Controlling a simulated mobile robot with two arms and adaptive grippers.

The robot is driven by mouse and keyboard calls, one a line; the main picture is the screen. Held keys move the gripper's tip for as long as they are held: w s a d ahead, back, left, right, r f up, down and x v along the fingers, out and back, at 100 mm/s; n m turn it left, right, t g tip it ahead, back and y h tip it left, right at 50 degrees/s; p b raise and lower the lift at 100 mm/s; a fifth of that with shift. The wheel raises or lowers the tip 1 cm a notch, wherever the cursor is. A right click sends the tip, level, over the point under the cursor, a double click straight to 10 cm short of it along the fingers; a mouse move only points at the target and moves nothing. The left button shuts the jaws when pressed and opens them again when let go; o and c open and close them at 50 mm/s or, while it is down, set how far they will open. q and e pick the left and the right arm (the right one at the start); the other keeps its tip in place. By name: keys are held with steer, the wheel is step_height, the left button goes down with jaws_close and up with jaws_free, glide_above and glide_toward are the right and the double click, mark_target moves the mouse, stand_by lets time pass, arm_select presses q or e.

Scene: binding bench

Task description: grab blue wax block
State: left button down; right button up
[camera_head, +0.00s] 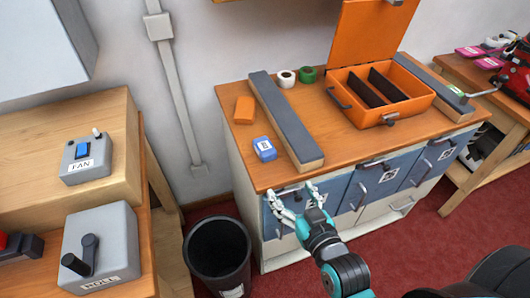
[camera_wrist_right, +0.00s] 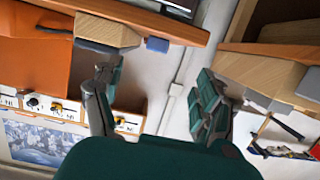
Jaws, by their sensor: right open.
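The blue wax block (camera_head: 265,148) lies near the front left of the wooden bench top, left of a long grey-topped bar, with a pale label on it. It also shows in the right wrist view (camera_wrist_right: 157,45), small, beside the bar's end. My right gripper (camera_head: 293,197) is open and empty. It is in front of the bench by the drawer fronts, below the top's edge and apart from the block. Its two spread fingers frame the right wrist view (camera_wrist_right: 155,82). My left gripper is not in view.
An orange block (camera_head: 244,109) lies behind the blue one. The grey-topped bar (camera_head: 283,112) stands close on the right. An open orange case (camera_head: 420,104) and white (camera_head: 286,79) and green (camera_head: 307,75) rolls are farther back. A black bin (camera_head: 217,252) stands on the floor.

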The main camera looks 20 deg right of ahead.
steer(key=w+r, duration=0.1)
steer(key=w, duration=0.1)
steer(key=p, duration=0.1)
glide_toward(267, 150)
steer(key=x, duration=0.3)
steer(key=shift+w+f, duration=0.15)
steer(key=shift+w, duration=0.15)
steer(key=x, duration=0.6)
steer(key=shift+w, duration=0.25)
steer(key=shift+s, duration=0.1)
steer(key=shift+c, duration=0.2)
steer(key=c, duration=1.3)
